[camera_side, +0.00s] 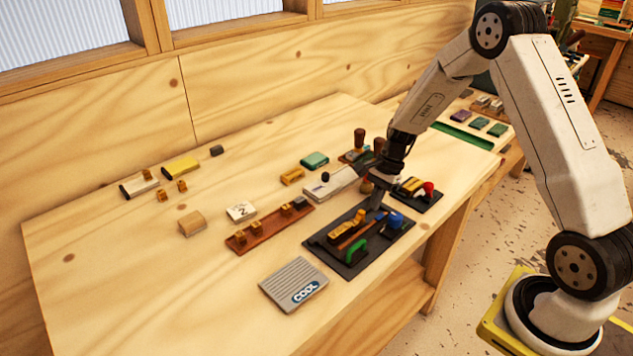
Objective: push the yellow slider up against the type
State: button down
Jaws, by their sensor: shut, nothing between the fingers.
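A dark flat tray (330,256) lies near the front edge of the table. A yellow-orange block (343,230) with a raised knob, which looks like the yellow slider, lies in it. A brown strip (355,236) runs beside the block, with a green handle (353,251) in front and a blue knob (393,220) at the right. I cannot make out the type or any gap to the slider. My gripper (375,205) points down, shut and empty, at the tray's far end, to the right of the yellow block. Contact cannot be told.
A smaller dark tray (427,204) with a yellow piece and red knob is close at the right. A light grey bar (330,184) lies behind, a brown rack (265,232) at the left, and a ridged grey plate (290,278) in front. The table's left front is clear.

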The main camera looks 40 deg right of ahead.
jog(key=shift+d+r, duration=0.25)
jog(key=shift+d, duration=0.3)
jog(key=shift+d+r, duration=0.25)
jog(key=shift+d, duration=0.3)
jog(key=v, duration=0.8)
jog(key=shift+r, duration=0.4)
jog(key=c, duration=0.8)
grip_release()
jog(key=shift+c, duration=0.2)
jog(key=o, duration=0.3)
jog(key=shift+a, duration=0.25)
jog(key=h, duration=0.4)
send_over(362, 211)
jog(key=shift+f, duration=0.8)
jog(key=shift+f, duration=0.2)
jog(key=shift+f, duration=3.7)
